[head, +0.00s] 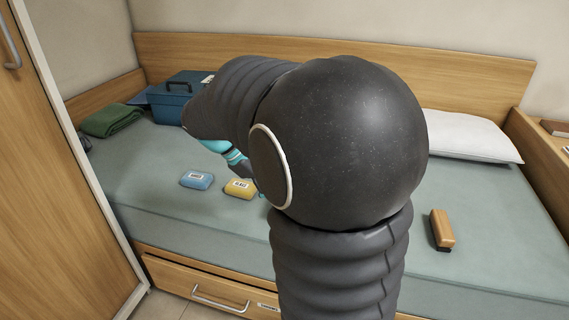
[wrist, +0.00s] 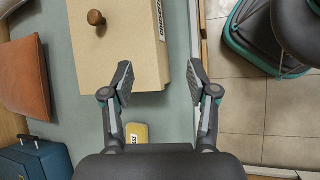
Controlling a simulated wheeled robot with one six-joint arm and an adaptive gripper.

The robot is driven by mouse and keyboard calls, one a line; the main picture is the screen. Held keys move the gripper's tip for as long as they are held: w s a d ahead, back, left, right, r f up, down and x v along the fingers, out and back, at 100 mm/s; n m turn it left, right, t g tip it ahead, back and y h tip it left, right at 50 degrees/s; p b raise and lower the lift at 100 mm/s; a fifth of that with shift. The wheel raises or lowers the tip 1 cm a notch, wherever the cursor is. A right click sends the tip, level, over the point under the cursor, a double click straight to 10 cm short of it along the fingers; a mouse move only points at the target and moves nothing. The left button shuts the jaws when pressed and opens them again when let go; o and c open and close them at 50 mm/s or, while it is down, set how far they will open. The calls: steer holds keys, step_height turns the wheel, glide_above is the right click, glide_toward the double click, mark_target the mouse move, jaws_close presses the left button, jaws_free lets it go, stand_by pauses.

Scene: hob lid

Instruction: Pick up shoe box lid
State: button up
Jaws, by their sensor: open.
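The shoe box lid (wrist: 112,48) is the tan cardboard top in the upper middle of the wrist view, with a round brown knob (wrist: 96,18) on it. A printed label (wrist: 160,18) runs along its right edge. I cannot tell how much of the box lies below it. In the head view my arm hides the box and lid. My gripper (wrist: 163,86) is open and empty. Its left fingertip overlaps the lid's near right corner in the picture, and its right fingertip is over the bed's edge. I cannot tell its height above the lid.
The bed (head: 140,178) carries a blue toolbox (head: 172,104), a green folded cloth (head: 112,120), blue (head: 197,180) and yellow (head: 240,188) packets, and a wooden brush (head: 441,229). A brown leather item (wrist: 24,78) lies left of the lid. Tiled floor (wrist: 240,110) is right of the bed.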

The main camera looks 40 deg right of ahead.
steer(key=w+d+n+g+h, duration=0.1)
steer(key=w+d, duration=0.1)
steer(key=w+d+f+g+h, duration=0.1)
steer(key=w+d+g, duration=0.1)
steer(key=w+d, duration=0.1)
steer(key=w+d+n+g+h, duration=0.1)
steer(key=w+d+h, duration=0.1)
steer(key=w+d, duration=0.1)
steer(key=shift+f+n+p, duration=0.3)
steer(key=shift+f+p, duration=0.05)
steer(key=shift+f, duration=0.05)
steer(key=shift+g, duration=0.4)
steer(key=x, duration=0.8)
steer(key=shift+d, duration=0.2)
steer(key=shift+w+f+x, duration=0.15)
steer(key=shift+x, duration=1.25)
steer(key=shift+w+f+x, duration=0.1)
steer(key=shift+f+x, duration=0.05)
steer(key=shift+x, duration=1.25)
jaws_close()
